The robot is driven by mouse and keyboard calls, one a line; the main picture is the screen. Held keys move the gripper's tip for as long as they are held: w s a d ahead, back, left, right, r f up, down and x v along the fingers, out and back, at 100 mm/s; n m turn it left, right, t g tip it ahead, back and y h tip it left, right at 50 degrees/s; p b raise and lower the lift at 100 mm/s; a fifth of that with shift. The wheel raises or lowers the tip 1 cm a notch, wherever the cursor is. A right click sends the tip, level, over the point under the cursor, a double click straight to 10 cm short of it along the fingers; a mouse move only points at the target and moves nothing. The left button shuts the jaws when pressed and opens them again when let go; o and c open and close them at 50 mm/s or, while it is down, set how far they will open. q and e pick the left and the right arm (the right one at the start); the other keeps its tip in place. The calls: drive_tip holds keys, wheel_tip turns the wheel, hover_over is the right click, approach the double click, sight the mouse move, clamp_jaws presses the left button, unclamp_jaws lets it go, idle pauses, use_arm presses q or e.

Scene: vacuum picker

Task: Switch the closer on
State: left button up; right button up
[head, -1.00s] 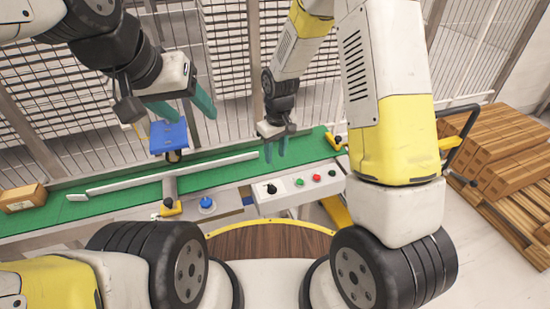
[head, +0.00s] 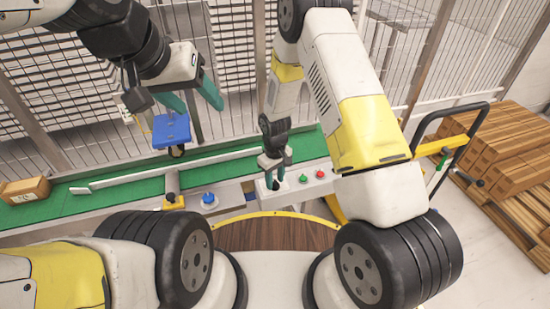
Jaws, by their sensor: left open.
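A pale control box (head: 318,190) stands at the front edge of the green conveyor. It carries a green button (head: 303,179), a red button (head: 320,174) and, at its left end, a black rotary switch (head: 276,186). My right gripper (head: 276,178) points down at the switch, its teal fingertips at or beside the knob. The fingers partly hide the knob, so I cannot tell whether they grip it. My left gripper (head: 194,102) is open and empty, raised above the conveyor at the left. No label naming the closer is legible.
The green conveyor (head: 130,189) runs across behind the box, with a pale guide rail on it. A cardboard box (head: 26,190) sits at its left end. A blue plate (head: 171,131) stands under my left gripper. A blue button (head: 208,199) is left of the box. Brown boxes (head: 505,150) are stacked on the right.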

clamp_jaws()
drive_tip(key=shift+m, duration=0.5)
drive_tip(key=m, duration=0.3)
drive_tip(key=shift+m, duration=0.4)
drive_tip(key=m, duration=0.4)
drive_tip(key=shift+m, duration=0.3)
unclamp_jaws()
